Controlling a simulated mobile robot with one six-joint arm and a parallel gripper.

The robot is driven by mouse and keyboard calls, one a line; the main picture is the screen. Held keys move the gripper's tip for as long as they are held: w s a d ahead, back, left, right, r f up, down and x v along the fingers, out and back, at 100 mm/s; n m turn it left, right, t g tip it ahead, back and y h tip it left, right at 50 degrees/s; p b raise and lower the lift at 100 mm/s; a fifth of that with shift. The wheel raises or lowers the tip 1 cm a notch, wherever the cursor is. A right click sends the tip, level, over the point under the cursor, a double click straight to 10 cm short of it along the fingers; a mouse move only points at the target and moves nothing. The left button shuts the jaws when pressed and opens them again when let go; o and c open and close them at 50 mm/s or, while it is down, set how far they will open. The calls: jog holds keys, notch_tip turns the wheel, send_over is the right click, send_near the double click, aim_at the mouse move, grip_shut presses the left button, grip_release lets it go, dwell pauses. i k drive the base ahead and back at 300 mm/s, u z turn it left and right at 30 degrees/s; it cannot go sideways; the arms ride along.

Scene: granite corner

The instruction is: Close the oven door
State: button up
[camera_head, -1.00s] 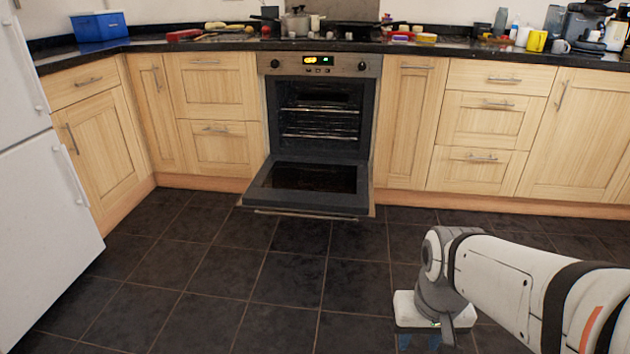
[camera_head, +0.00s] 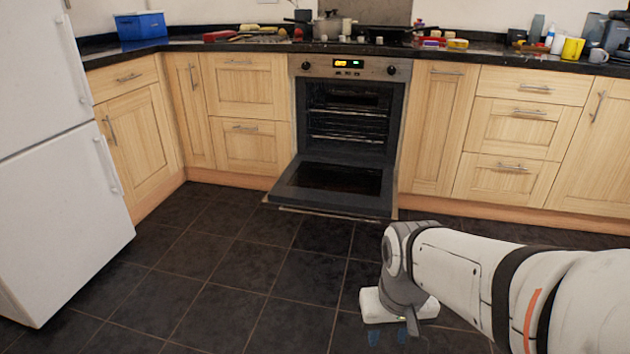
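The oven (camera_head: 349,110) is built into the cabinet row under the counter, with its dark cavity and wire racks showing. Its door (camera_head: 333,187) is folded down and open, lying nearly flat just above the floor, with a handle bar along its front edge. My gripper (camera_head: 387,338) hangs from the end of my arm at the lower right, in front of the door and apart from it, over the floor. Only bluish fingertips show below the white gripper body; whether they are open or shut is unclear.
A white fridge (camera_head: 58,170) stands at the left. Wooden cabinets (camera_head: 430,130) flank the oven. The black counter (camera_head: 480,57) holds a blue box (camera_head: 141,25), a pot (camera_head: 331,25), a yellow mug (camera_head: 572,49) and other items. The dark tiled floor (camera_head: 230,270) before the oven is clear.

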aim_at(354, 188)
jog(key=z, duration=0.05)
jog(key=i, duration=0.95)
jog(key=u, duration=0.05)
